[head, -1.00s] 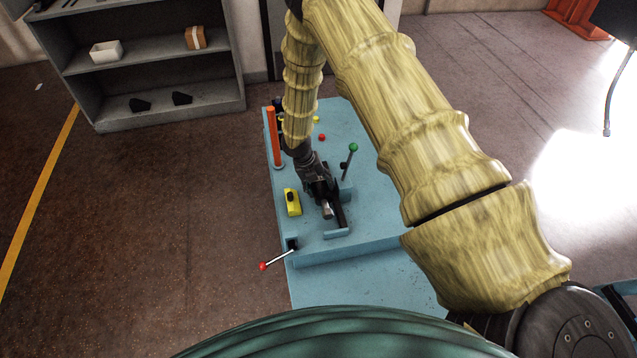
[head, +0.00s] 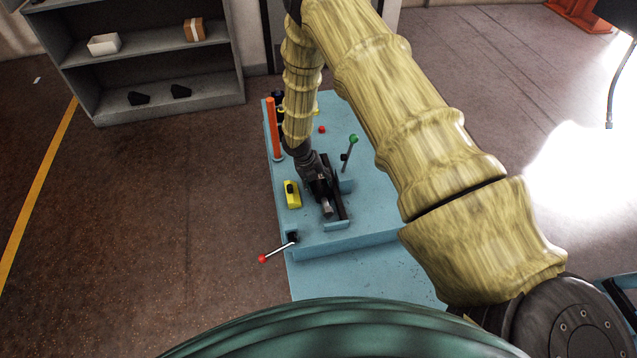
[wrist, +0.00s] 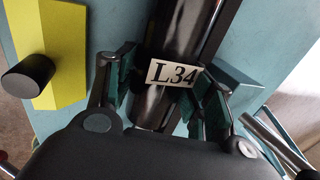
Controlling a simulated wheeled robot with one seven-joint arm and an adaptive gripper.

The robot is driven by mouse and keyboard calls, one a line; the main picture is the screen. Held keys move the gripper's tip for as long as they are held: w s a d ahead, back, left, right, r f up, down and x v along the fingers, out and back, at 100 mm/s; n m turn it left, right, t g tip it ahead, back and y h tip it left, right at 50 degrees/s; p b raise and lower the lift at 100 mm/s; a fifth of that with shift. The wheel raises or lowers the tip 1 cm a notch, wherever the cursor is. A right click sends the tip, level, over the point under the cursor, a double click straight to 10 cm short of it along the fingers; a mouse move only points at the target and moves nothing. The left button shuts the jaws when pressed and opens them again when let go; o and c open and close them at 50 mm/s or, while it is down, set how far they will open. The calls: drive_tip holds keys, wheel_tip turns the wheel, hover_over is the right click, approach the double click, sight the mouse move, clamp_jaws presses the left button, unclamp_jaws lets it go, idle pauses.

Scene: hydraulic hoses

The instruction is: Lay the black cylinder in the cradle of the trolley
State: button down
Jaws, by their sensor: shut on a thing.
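The black cylinder (wrist: 183,30), glossy with a white L34 label, lies between the fingers of my gripper (wrist: 165,90) in the wrist view. My gripper is shut on it. In the head view the cylinder's near end (head: 327,208) shows below my gripper (head: 320,188), over the blue trolley (head: 375,215). A dark bar (head: 341,203) runs along its right side. Blue bracket pieces (head: 337,226) of what looks like the cradle show at the near end and to the right. My gripper hides the middle; I cannot tell whether the cylinder touches the cradle.
A yellow block with a black knob (head: 293,195) stands close on the left. A green-knobbed lever (head: 349,152) is on the right, a red-knobbed lever (head: 277,252) at the near left edge. An orange post (head: 272,128) stands at the far left. The trolley's right side is clear.

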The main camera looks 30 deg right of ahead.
drive_tip(key=c, duration=0.5)
unclamp_jaws()
drive_tip(key=shift+r, duration=0.15)
drive_tip(key=v, duration=1.1)
drive_tip(key=shift+r, duration=0.4)
drive_tip(key=shift+a, duration=0.25)
